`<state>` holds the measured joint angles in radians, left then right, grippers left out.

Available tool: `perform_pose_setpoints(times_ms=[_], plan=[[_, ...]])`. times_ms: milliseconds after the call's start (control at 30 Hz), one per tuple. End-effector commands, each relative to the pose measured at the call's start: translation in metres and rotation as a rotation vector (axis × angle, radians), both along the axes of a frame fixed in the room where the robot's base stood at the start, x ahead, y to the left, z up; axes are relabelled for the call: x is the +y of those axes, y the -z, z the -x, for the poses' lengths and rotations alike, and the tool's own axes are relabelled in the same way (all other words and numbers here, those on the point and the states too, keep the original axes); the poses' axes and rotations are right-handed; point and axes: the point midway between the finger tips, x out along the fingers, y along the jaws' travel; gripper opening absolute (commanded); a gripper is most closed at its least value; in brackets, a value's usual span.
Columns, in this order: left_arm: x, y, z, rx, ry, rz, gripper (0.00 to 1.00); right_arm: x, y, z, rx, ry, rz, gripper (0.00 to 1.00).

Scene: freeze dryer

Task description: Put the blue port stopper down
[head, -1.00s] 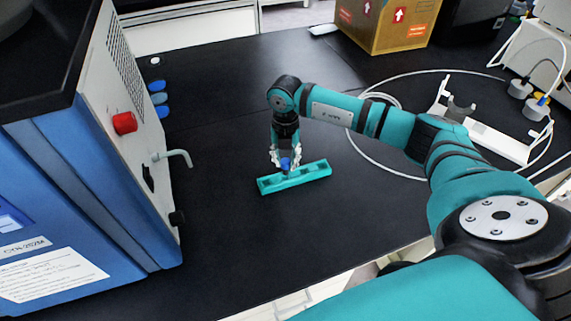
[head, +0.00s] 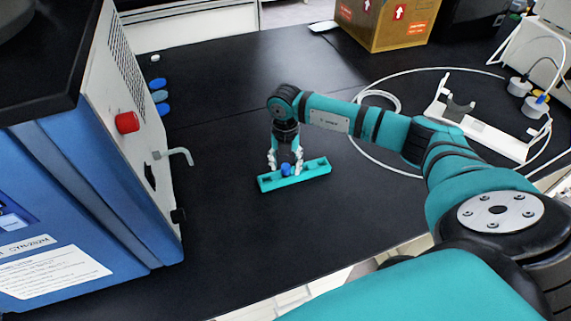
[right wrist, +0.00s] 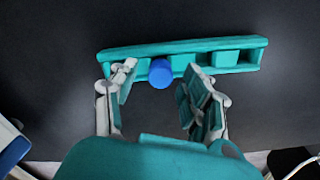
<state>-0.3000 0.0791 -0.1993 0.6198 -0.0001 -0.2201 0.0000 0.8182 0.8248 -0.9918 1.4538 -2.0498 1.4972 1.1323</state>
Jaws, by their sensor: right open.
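The blue port stopper (head: 286,169) sits upright at the teal slotted holder (head: 316,172) on the black bench. In the right wrist view the stopper (right wrist: 160,73) shows as a blue round top at the near side of the holder (right wrist: 185,48), left of its middle. My right gripper (head: 285,160) is directly over the holder. Its fingers (right wrist: 157,95) are spread apart, one on each side of the stopper, with a gap on the right side. How deep the stopper sits in the holder is hidden. My left gripper is not in view.
The blue and white freeze dryer (head: 130,160) stands at the left, with a red knob (head: 127,122) and a bent metal pipe (head: 178,153). A cardboard box (head: 390,25) stands at the back. A white cable and a white stand (head: 485,132) lie at the right.

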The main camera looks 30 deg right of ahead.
Motion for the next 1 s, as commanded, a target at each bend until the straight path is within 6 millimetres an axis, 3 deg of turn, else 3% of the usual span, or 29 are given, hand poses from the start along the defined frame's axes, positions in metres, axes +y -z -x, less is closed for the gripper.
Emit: perform_pose_setpoints(times_ms=[500,700,1000], plan=[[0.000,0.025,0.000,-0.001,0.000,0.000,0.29,0.000,-0.097,-0.001,-0.004,0.000,-0.001,0.48],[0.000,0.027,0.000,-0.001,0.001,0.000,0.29,0.000,-0.112,0.000,-0.002,0.000,0.000,0.48],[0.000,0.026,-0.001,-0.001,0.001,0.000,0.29,0.000,-0.113,0.000,-0.001,0.000,0.000,0.48]])
